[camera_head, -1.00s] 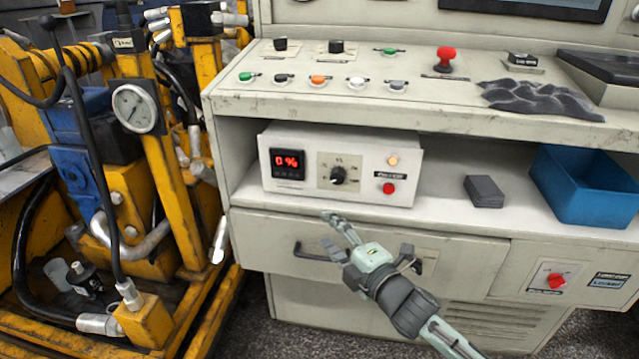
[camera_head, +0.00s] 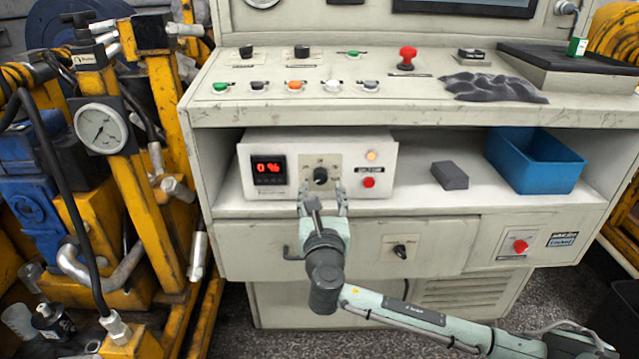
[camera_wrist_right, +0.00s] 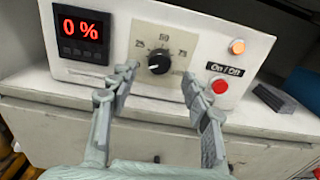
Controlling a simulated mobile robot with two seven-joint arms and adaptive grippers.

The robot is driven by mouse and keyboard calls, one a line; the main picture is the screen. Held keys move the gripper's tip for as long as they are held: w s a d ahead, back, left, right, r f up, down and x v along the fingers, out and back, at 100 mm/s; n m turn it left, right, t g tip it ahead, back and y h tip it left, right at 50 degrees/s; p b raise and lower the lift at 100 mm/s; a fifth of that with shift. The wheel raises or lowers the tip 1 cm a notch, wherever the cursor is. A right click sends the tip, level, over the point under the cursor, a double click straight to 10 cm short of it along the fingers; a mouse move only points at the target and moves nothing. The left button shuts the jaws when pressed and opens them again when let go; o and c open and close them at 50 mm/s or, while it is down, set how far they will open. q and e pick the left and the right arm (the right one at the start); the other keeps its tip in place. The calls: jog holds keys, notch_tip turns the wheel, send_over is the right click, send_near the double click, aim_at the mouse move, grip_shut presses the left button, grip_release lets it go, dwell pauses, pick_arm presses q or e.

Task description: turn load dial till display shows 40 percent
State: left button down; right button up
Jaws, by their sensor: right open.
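The load dial (camera_head: 320,176) is a black knob on a white control box, and it also shows in the right wrist view (camera_wrist_right: 159,61) with a scale marked 25, 50 and 75 around it. The red display (camera_head: 269,169) left of the dial reads 0 %; it reads the same in the wrist view (camera_wrist_right: 80,29). My right gripper (camera_head: 323,190) is open just in front of and below the dial. In the wrist view its fingers (camera_wrist_right: 158,82) stand one on each side below the dial, apart from it. My left gripper is not in view.
The control box (camera_head: 383,192) stands on a shelf under a sloped button panel. Right of the dial are an orange lamp (camera_head: 372,155) and a red On/Off button (camera_head: 369,183). A dark grey block (camera_head: 450,176) and a blue bin (camera_head: 540,165) are farther right.

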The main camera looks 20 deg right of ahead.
aim_at(320, 180)
jog(key=shift+x, duration=1.9)
grip_shut()
